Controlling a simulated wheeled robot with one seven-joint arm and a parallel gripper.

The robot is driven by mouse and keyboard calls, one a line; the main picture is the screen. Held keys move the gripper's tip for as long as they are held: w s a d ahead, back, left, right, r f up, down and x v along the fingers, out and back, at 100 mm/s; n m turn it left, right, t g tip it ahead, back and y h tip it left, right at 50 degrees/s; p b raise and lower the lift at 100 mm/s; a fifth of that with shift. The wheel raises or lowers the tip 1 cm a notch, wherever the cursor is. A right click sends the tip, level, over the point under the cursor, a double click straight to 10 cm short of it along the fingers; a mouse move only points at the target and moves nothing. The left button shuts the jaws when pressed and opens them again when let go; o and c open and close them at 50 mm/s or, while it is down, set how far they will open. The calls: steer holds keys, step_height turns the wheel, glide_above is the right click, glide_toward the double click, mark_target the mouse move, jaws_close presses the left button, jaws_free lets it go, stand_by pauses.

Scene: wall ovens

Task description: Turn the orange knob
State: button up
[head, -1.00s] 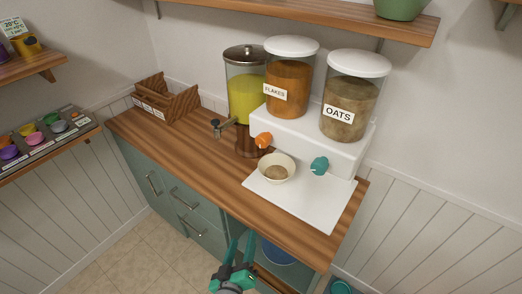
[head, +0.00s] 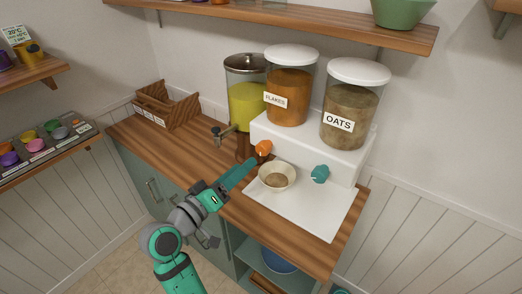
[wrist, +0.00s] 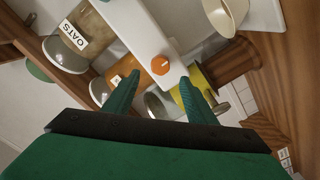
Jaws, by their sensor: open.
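The orange knob (head: 263,148) sticks out from the front of the white dispenser base (head: 299,147), below the flakes jar (head: 289,95). My gripper (head: 245,168) is close to the knob, just left of and below it in the head view. In the wrist view the knob (wrist: 160,66) lies ahead, between and beyond the two green fingertips (wrist: 160,80). The fingers are apart with nothing between them, and I see no contact with the knob.
A teal knob (head: 320,173) sits to the right, under the oats jar (head: 350,110). A bowl with some contents (head: 276,176) stands on the white tray (head: 320,212) below the knobs. A yellow-green drink dispenser (head: 246,100) with a tap (head: 222,131) stands to the left.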

mark_target(260, 151)
steer(key=x, duration=1)
steer(key=shift+w, duration=0.1)
steer(key=c, duration=1)
